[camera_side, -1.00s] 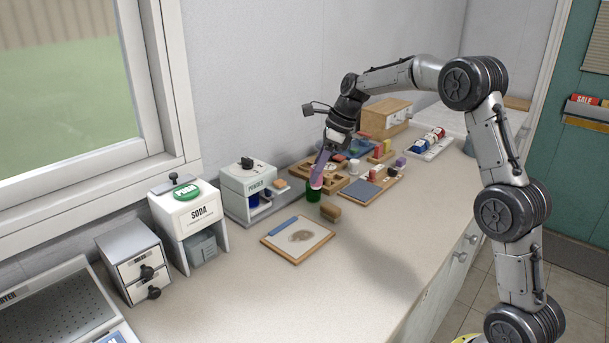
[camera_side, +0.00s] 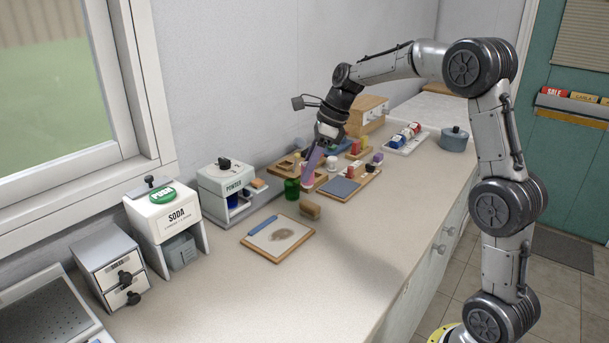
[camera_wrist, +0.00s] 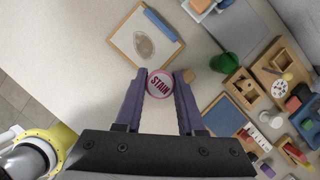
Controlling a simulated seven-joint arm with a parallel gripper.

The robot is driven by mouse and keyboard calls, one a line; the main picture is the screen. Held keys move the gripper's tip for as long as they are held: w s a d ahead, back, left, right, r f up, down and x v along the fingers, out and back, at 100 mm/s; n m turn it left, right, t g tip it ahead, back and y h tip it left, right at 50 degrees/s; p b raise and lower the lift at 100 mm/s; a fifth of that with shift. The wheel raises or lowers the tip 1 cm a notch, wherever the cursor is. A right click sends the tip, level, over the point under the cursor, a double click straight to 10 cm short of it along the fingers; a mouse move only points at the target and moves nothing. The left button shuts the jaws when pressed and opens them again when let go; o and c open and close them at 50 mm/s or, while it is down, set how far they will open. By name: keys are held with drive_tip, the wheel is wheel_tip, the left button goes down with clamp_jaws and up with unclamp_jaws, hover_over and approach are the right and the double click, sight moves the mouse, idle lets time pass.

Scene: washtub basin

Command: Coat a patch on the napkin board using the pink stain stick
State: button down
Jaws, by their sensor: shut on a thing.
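The napkin board (camera_side: 257,246) lies flat on the counter, with a white cloth bearing a brown patch and a blue strip along one edge. It also shows in the wrist view (camera_wrist: 172,50). My gripper (camera_side: 308,180) is shut on the pink stain stick, whose round end marked STAIN (camera_wrist: 159,84) sits between the purple fingers in the wrist view. The stick is held above the counter, behind and to the right of the board in the side view, apart from it. Most of the stick is hidden by the fingers.
A wooden block (camera_side: 310,210) and a green cup (camera_side: 292,188) stand close to my gripper. Wooden trays and a blue pad (camera_side: 342,187) lie to the right. The powder dispenser (camera_side: 228,185) and soda dispenser (camera_side: 175,218) stand left. The counter in front of the board is clear.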

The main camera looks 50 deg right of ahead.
drive_tip(key=shift+w+d+m, duration=0.15)
drive_tip(key=shift+w+m, duration=0.05)
drive_tip(key=shift+m, duration=0.1)
drive_tip(key=w+a+f, duration=0.1)
drive_tip(key=a+f, duration=0.1)
drive_tip(key=a, duration=0.4)
drive_tip(key=w+a+f, duration=0.2)
drive_tip(key=a, duration=0.3)
drive_tip(key=shift+s+a+f, duration=0.1)
drive_tip(key=shift+s+f, duration=0.05)
drive_tip(key=shift+f, duration=1.45)
drive_tip(key=shift+s+a+f, duration=0.1)
drive_tip(key=shift+s+f, duration=0.05)
drive_tip(key=shift+f, duration=1.45)
drive_tip(key=shift+d+f, duration=0.65)
drive_tip(key=shift+d, duration=3.25)
drive_tip(key=shift+a, duration=3.95)
wheel_tip(320, 180, up, 8)
